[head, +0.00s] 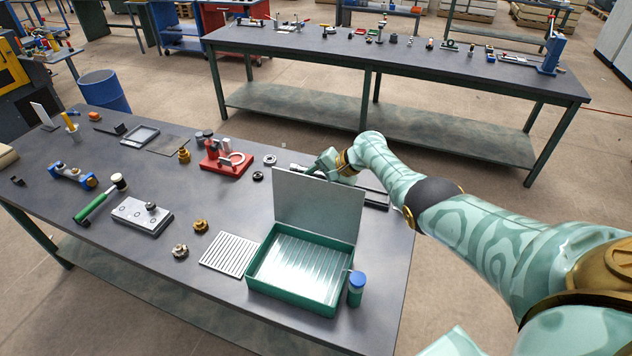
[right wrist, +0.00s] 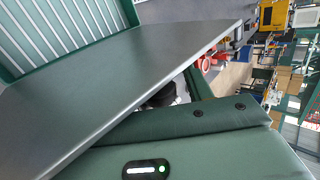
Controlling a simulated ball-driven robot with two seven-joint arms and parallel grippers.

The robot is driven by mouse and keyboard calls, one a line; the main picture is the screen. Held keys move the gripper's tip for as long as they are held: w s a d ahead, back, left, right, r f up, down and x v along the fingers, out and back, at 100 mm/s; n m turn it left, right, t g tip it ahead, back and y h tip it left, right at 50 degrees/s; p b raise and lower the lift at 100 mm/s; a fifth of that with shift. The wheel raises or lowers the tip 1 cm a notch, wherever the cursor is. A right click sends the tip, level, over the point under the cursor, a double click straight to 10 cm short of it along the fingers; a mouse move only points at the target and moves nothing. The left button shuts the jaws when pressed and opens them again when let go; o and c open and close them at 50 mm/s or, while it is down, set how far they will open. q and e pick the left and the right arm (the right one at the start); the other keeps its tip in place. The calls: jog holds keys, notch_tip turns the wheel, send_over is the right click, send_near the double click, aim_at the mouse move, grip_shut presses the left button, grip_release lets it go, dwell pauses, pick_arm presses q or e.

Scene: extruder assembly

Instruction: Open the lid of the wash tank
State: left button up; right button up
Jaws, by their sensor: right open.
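The wash tank (head: 300,298) is a green open box with a ribbed pale inside, near the front right of the table. Its grey flat lid (head: 318,203) stands raised, roughly upright, at the tank's back edge. In the right wrist view the lid (right wrist: 110,85) crosses the picture at a slant, with the tank's ribbed inside (right wrist: 60,30) behind it. My right gripper (head: 326,167) is open, behind the lid near its upper right edge. The lid partly hides the gripper, and I cannot tell whether they touch. My left gripper is out of view.
A blue-capped bottle (head: 356,288) stands close to the tank's right corner. A slatted rack (head: 230,254) lies left of the tank. A red fixture (head: 227,163), a white block (head: 141,215) and a green-handled mallet (head: 98,203) lie farther left.

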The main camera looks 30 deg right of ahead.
jog(key=p+v, duration=0.8)
jog(key=v, duration=0.8)
jog(key=shift+d, duration=0.15)
